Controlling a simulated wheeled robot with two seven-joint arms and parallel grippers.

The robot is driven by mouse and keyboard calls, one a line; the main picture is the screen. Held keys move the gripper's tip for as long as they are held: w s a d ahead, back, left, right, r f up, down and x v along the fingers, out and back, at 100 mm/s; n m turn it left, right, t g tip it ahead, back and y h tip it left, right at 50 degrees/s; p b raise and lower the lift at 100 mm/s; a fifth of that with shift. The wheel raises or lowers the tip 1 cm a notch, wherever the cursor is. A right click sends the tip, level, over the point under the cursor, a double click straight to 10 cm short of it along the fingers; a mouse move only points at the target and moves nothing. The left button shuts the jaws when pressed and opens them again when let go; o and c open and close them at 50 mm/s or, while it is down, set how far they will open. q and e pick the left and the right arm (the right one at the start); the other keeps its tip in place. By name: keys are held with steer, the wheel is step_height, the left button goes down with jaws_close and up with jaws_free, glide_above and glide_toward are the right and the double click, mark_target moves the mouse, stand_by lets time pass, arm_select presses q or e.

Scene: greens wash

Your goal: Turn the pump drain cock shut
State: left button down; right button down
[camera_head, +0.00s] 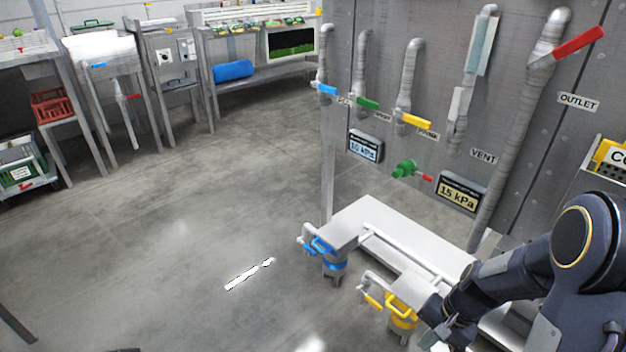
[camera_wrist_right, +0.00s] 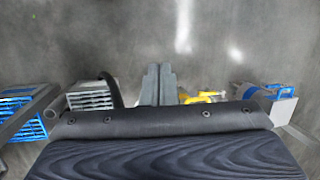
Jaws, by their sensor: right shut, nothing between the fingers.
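Two small pumps stand on the floor by the grey panel, one blue (camera_head: 335,262) and one yellow (camera_head: 402,318). The yellow one has a yellow-tipped lever (camera_head: 372,300) on a white pipe at its left. The blue one has a blue lever (camera_head: 320,245). I cannot tell which of these is the drain cock. My right gripper (camera_head: 446,336) is low beside the yellow pump, at its right, and partly hidden by my arm. In the right wrist view its fingers (camera_wrist_right: 158,84) are shut and empty, with yellow parts (camera_wrist_right: 205,97) just to their right. My left gripper is not in view.
A white bench (camera_head: 385,215) with a pipe runs behind the pumps. The panel carries pipes with blue, green, yellow and red (camera_head: 578,43) handles, a green valve (camera_head: 404,169) and two kPa displays. The floor to the left is clear.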

steer(key=s+a+r+n+t, duration=0.35)
steer(key=s+r, duration=0.35)
steer(key=r, duration=0.3)
steer(key=s+a+r+n+t, duration=0.2)
steer(key=s+r+n, duration=0.2)
steer(key=s+r, duration=0.45)
step_height(320, 180, up, 31)
steer(key=p, duration=3)
steer(key=shift+w+p, duration=0.4)
steer(key=shift+w, duration=0.05)
